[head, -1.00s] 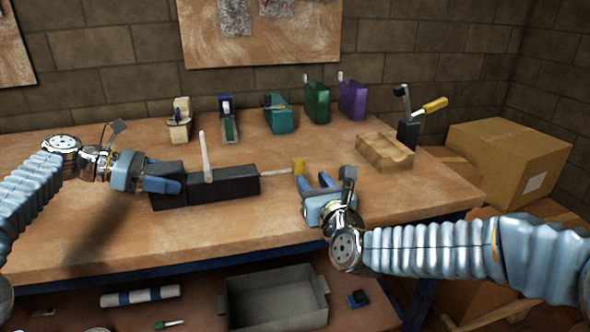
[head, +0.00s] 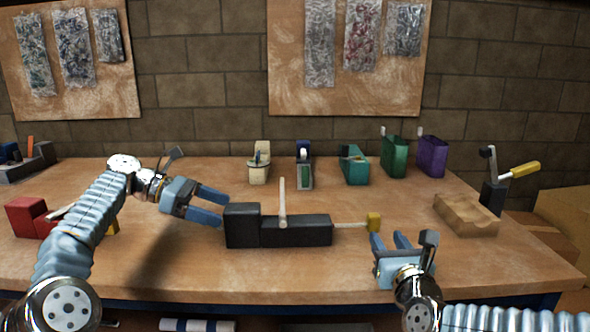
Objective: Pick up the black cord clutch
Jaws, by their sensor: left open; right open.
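A long black stepped block (head: 295,232) lies at mid-table in the head view. A pale rod stands up from it, and a thin rod with a yellow end (head: 374,222) sticks out to its right. A small upright black device (head: 494,196) with a lever and yellow handle stands at the right; I cannot tell which of the two is the cord clutch. My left gripper (head: 217,206) is open and empty, its fingertips close to the left end of the long block; contact is unclear. My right gripper (head: 390,242) is open and empty, just below the yellow end.
Beige (head: 259,165), navy (head: 304,170), teal (head: 354,168), green (head: 394,160) and purple (head: 432,158) items line the table's back. A wooden cradle (head: 466,218) is at right. A red item (head: 28,217) is at left, partly behind my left arm. The front centre is clear.

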